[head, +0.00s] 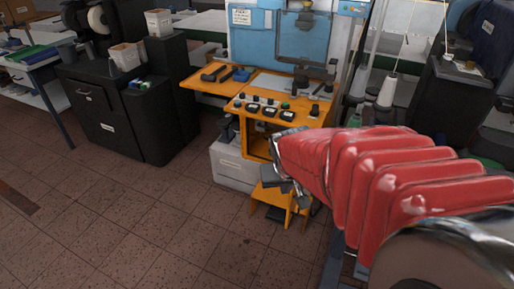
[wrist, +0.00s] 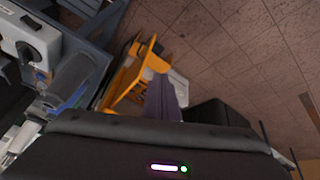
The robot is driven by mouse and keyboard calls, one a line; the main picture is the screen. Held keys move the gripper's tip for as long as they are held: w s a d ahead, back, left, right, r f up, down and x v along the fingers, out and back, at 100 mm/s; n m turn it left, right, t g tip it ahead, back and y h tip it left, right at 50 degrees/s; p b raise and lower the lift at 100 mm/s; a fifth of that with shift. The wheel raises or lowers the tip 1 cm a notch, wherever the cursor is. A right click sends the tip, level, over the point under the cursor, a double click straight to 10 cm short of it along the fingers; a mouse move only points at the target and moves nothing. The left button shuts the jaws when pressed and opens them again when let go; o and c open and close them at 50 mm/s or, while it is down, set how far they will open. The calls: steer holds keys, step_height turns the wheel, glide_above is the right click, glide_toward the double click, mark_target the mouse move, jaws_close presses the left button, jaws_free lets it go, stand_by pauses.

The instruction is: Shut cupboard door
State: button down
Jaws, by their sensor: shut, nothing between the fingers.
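The orange machine stand (head: 260,110) in the middle of the head view has an open cupboard space (head: 257,140) under its control panel. I cannot clearly tell its door from the orange frame; my arm covers part of that area. My gripper (head: 287,186) is in front of the stand's lower right part, pointing down, shut and empty. Its closed grey fingers also show in the wrist view (wrist: 163,100), against the orange frame (wrist: 140,70). Whether they touch the stand cannot be told.
A black cabinet (head: 105,115) with a handle stands to the left, and a pale grey box (head: 233,165) stands beside the orange stand. An orange step (head: 272,195) is low in front. Tiled floor (head: 130,220) is free at front left.

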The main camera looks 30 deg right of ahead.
steer(key=s+d+f+m, duration=0.3)
steer(key=d+f, duration=0.8)
steer(key=f, duration=0.4)
steer(key=s+d+f+m, duration=0.35)
steer(key=d+f, duration=0.75)
steer(key=f, duration=0.4)
steer(key=w+r+m+t, duration=0.1)
steer(key=w+m+t, duration=0.4)
steer(key=w+t, duration=0.3)
steer(key=shift+s+a+r+m+t+y, duration=0.1)
steer(key=shift+s+a+r+m+t, duration=0.1)
steer(key=shift+a+r+m+t, duration=0.55)
steer(key=shift+s+a+r+m+t+y, duration=0.15)
steer(key=shift+r+m+t, duration=0.25)
steer(key=shift+r+t, duration=0.65)
steer(key=shift+s+a+r+m+t+y, duration=0.1)
steer(key=shift+s+a+r+m+t, duration=0.15)
steer(key=shift+a+r+m+t, duration=0.6)
steer(key=shift+d+f+n+t, duration=0.15)
steer(key=shift+d+n+t, duration=0.1)
steer(key=shift+d, duration=0.1)
